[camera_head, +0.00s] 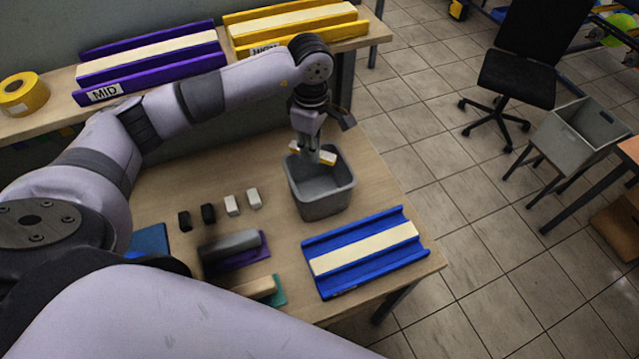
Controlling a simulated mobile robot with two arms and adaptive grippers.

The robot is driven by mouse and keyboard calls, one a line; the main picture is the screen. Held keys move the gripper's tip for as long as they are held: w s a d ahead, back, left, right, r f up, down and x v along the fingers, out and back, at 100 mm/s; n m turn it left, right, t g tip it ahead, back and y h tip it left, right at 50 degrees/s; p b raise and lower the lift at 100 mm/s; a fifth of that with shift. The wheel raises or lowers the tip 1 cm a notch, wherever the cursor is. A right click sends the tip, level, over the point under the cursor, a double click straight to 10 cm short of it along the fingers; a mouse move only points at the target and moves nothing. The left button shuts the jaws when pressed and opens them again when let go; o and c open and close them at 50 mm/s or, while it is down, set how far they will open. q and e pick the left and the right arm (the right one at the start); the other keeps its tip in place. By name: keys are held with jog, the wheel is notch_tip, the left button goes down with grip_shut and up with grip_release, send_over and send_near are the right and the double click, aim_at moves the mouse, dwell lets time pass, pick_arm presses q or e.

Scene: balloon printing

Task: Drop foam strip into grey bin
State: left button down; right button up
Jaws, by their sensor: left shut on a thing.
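The grey bin (321,197) stands on the wooden table near its right edge, its open top facing up. My left gripper (311,155) is over the bin's opening, pointing down. It is shut on a small foam strip, a yellow and white piece (327,157) that shows on both sides of the fingers. The strip is at about the height of the bin's rim; I cannot tell whether it touches the bin. The gripper hides part of the bin's far rim. My right gripper is not in view.
A grey roller (232,245) lies in front. Purple (150,88) and yellow trays (345,33) sit on the back shelf.

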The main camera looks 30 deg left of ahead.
pick_arm(q)
jog(key=f, duration=0.2)
jog(key=f+b, duration=0.1)
jog(key=f, duration=0.1)
jog(key=shift+w+a, duration=0.2)
jog(key=shift+w, duration=0.1)
jog(key=shift+f, duration=0.2)
jog(key=c, duration=2)
grip_release()
jog(key=o, duration=0.3)
jog(key=shift+o, duration=1.3)
jog(key=shift+r, duration=0.1)
notch_tip(320, 180, up, 12)
jog(key=shift+f, duration=0.1)
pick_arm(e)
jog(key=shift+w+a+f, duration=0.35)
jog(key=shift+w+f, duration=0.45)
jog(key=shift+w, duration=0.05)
